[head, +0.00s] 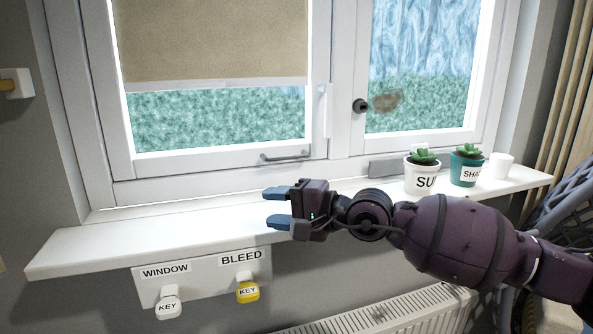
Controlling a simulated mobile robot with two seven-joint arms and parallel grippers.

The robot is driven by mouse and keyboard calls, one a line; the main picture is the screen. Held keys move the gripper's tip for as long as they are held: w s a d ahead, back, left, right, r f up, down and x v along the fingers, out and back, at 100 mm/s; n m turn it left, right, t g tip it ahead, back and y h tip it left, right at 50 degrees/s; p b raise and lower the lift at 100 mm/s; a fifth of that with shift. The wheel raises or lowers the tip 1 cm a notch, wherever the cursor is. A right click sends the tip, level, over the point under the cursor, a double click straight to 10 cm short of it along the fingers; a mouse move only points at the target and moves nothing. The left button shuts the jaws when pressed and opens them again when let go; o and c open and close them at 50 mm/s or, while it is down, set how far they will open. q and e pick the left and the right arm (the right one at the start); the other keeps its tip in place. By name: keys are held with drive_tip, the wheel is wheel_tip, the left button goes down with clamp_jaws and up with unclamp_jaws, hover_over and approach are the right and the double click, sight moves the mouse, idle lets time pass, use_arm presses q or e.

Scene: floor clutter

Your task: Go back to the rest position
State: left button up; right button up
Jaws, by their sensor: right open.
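My right gripper (277,207) is over the white windowsill (120,239), near its front edge. Its two blue fingers point left and are apart, with nothing between them. My dark purple right arm comes in from the right edge of the head view. My left gripper is not in the head view.
Two labelled pots, one white (422,179) and one teal (466,170), and a white cup (501,165) stand on the sill's right part. A white key (168,306) and a yellow key (248,291) hang below the sill. A radiator (390,312) is underneath. The sill's left part is clear.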

drive_tip(key=s+d+f+n+t+h, duration=0.2)
drive_tip(key=s+d+f+n+h, duration=0.35)
drive_tip(key=d+f, duration=0.3)
drive_tip(key=s+d+f+n+t+h, duration=0.3)
drive_tip(key=s+d+f+n+h, duration=0.2)
drive_tip(key=d+f+h, duration=0.3)
drive_tip(key=s+d+f+n+t+h, duration=0.2)
drive_tip(key=s+d+f+n+h, duration=0.4)
drive_tip(key=d, duration=0.4)
drive_tip(key=s+d+f+m+g+y, duration=0.2)
drive_tip(key=s+f+m+g, duration=0.35)
drive_tip(key=s, duration=0.55)
drive_tip(key=s+d+f+m+g+y, duration=0.1)
drive_tip(key=s+d+f+m+g, duration=0.2)
drive_tip(key=s+f+m+g, duration=0.55)
drive_tip(key=w+f+n+t, duration=0.3)
drive_tip(key=w+f+t, duration=0.2)
drive_tip(key=f+t, duration=0.3)
drive_tip(key=shift+w+a+t+y, duration=0.3)
drive_tip(key=shift+t+y, duration=0.15)
drive_tip(key=shift+t, duration=1.65)
